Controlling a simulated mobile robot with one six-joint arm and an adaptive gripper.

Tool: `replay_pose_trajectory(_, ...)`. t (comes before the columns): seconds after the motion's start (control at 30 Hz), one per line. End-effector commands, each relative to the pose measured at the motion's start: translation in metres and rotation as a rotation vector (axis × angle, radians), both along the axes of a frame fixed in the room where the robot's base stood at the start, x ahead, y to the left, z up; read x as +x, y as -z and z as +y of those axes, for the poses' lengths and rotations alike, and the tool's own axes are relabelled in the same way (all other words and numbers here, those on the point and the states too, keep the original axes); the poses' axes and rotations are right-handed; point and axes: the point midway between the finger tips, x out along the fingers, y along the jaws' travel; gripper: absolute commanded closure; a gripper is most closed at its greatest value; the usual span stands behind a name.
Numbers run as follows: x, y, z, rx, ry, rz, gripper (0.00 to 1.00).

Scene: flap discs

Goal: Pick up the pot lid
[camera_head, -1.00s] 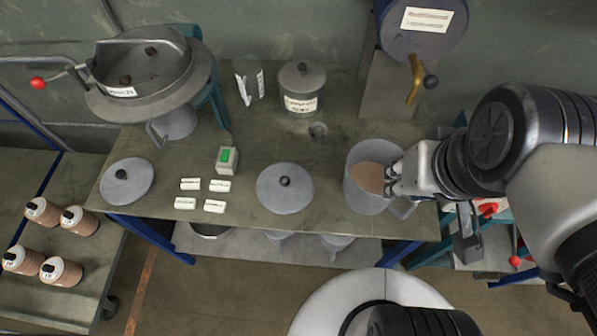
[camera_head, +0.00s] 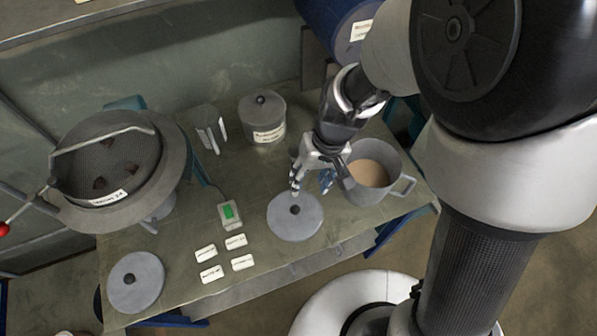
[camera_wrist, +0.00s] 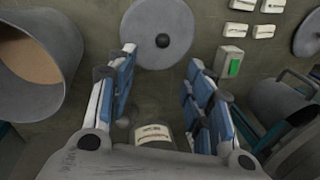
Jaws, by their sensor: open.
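A round grey lid (camera_head: 290,227) with a dark knob lies flat on the workbench, left of an open grey pot (camera_head: 363,193) holding brown material. My gripper (camera_head: 311,186) is open and empty, above the bench at the lid's back right side. In the wrist view the same lid (camera_wrist: 142,27) and its knob lie just beyond the open fingertips (camera_wrist: 160,58). A second similar lid (camera_head: 136,292) lies at the bench's front left; it partly shows in the wrist view (camera_wrist: 309,38). The open pot (camera_wrist: 68,45) is left of my fingers there.
A labelled pot with its lid on (camera_head: 262,122) stands at the back. A large sieve (camera_head: 170,190) is at the left.

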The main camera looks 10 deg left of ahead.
Motion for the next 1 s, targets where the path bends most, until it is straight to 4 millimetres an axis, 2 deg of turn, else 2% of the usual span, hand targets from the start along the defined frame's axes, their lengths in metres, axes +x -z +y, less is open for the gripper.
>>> replay_pose_trajectory(0.03, -0.002, 0.016, 0.002, -0.002, -0.001, 0.006, 0.53)
replay_pose_trajectory(0.3, -0.006, 0.073, 0.012, -0.001, 0.000, 0.004, 0.53)
replay_pose_trajectory(0.43, -0.007, 0.090, 0.016, -0.002, 0.000, 0.001, 0.53)
replay_pose_trajectory(0.73, -0.007, 0.106, 0.021, -0.002, -0.001, 0.001, 0.53)
replay_pose_trajectory(1.0, -0.009, 0.144, 0.032, -0.001, 0.000, 0.001, 0.53)
